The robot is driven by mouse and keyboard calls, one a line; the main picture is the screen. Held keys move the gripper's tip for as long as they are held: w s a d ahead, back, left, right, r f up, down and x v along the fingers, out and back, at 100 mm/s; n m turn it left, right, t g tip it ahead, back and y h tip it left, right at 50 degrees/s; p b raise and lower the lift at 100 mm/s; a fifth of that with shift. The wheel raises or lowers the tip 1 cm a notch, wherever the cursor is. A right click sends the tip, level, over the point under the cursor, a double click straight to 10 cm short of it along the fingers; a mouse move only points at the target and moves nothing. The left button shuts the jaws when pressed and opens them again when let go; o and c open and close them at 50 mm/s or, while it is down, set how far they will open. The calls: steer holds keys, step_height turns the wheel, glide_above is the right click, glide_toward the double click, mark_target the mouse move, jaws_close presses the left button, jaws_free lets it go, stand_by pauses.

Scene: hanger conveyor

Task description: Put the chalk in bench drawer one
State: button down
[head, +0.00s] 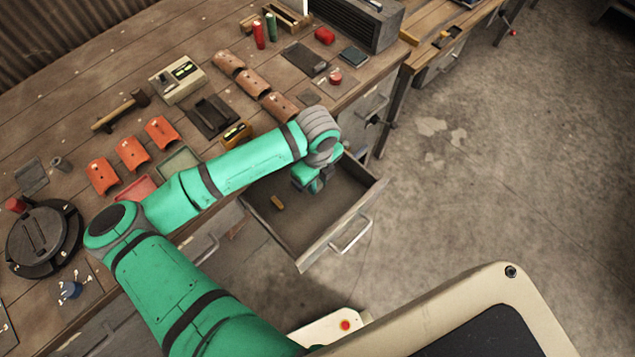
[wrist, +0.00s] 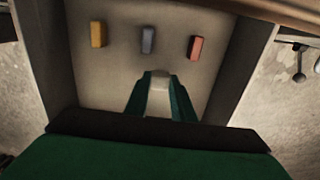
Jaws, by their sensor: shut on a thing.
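The open bench drawer (head: 345,216) is pulled out from the bench. My gripper (head: 315,187) is down inside it, near its back. In the wrist view my gripper (wrist: 160,84) is shut on a pale, whitish chalk piece (wrist: 159,81). I cannot tell if that piece touches the drawer floor. Ahead of it on the drawer floor lie a yellow chalk (wrist: 98,34), a grey chalk (wrist: 148,40) and a red chalk (wrist: 195,48). In the head view only the yellow chalk (head: 277,202) shows; my arm hides the others.
The bench top (head: 85,125) holds orange curved pieces (head: 132,152), a hammer (head: 120,111), a boxed device (head: 178,80) and a round black fixture (head: 45,238). A second bench stands at the upper right. The concrete floor right of the drawer is clear.

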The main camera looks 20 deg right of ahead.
mark_target(318, 183)
steer(key=f, duration=0.3)
steer(key=shift+w+f, duration=0.15)
steer(key=shift+w, duration=0.05)
steer(key=shift+f, duration=0.1)
steer(key=shift+d, duration=0.1)
steer(key=c, duration=1.5)
jaws_free()
steer(key=shift+s+f, duration=0.1)
step_height(318, 183, up, 12)
steer(key=shift+r, duration=0.2)
